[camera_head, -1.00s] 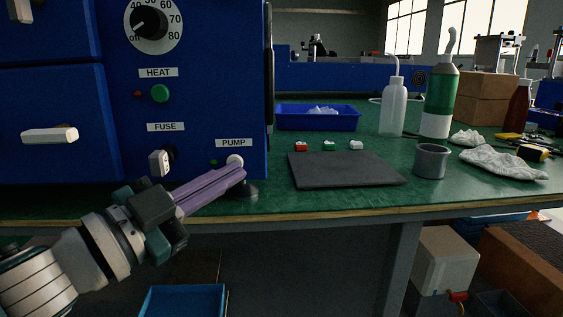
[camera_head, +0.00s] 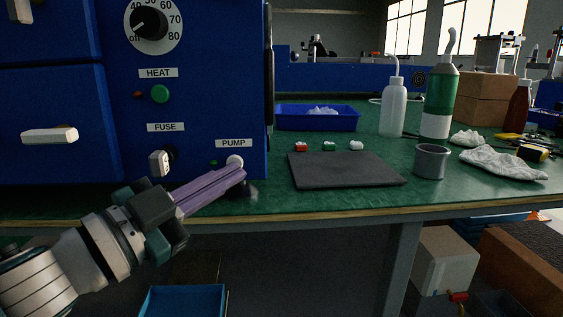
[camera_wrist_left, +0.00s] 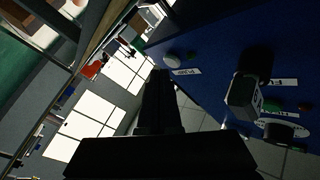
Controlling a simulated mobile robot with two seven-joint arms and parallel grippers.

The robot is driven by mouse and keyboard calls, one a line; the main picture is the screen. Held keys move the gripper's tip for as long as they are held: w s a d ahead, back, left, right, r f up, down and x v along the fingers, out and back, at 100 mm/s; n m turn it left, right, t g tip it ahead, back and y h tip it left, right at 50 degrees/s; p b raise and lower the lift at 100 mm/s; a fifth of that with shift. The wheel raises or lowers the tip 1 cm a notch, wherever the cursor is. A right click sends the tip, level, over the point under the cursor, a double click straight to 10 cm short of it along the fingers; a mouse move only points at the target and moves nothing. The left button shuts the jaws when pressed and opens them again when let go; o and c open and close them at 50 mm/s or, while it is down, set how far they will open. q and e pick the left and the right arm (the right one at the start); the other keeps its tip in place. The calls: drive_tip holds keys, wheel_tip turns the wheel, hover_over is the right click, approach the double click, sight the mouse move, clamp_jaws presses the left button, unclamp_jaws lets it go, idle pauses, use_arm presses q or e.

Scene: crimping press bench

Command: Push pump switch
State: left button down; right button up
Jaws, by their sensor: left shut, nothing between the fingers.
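The pump switch (camera_head: 235,161) is a round white knob under the PUMP label (camera_head: 233,143), low on the right of the blue machine's front (camera_head: 215,70). A small green light (camera_head: 213,163) sits to its left. My left gripper (camera_head: 242,173) is shut and empty. Its purple-grey fingertips are just below the switch in the head view; I cannot tell whether they touch it. In the left wrist view the white switch (camera_wrist_left: 172,61) shows beyond and just right of the dark fingers (camera_wrist_left: 161,75). My right gripper is not in view.
The fuse knob (camera_head: 160,162) is close above my left gripper's body. The bench's front edge (camera_head: 320,214) runs below. A dark mat (camera_head: 345,170), grey cup (camera_head: 431,161) and blue tray (camera_head: 318,118) stand to the right.

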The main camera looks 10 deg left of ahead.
use_arm(q)
drive_tip(key=shift+w, duration=0.1)
idle(0.5)
drive_tip(key=shift+w+a, duration=0.15)
drive_tip(key=shift+w, duration=0.2)
idle(0.3)
drive_tip(key=shift+s, duration=0.45)
drive_tip(key=s+d+p, duration=0.2)
drive_tip(key=s+p, duration=0.1)
drive_tip(key=s, duration=0.2)
drive_tip(key=shift+s, duration=0.4)
